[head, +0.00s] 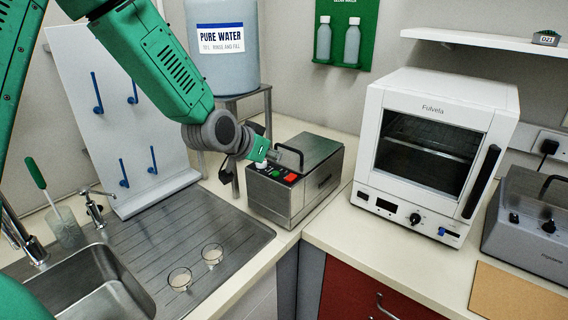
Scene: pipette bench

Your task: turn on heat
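A metal box with a lid and handle (318,188) stands in the back corner of the bench. Its sloped front panel has a red button (290,178) and a green area (275,173) beside it. My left gripper (264,161) reaches down from the upper left to the panel's left end, just above or touching it; I cannot tell which. It hides part of the panel, and its fingers are too small to tell open or shut. My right gripper is out of view.
A white oven (432,180) with knobs stands to the right, and a grey device (530,225) is at the far right. The sink drainer (190,255) holds two small glass dishes (196,266). A water tank (222,70) stands behind my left arm.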

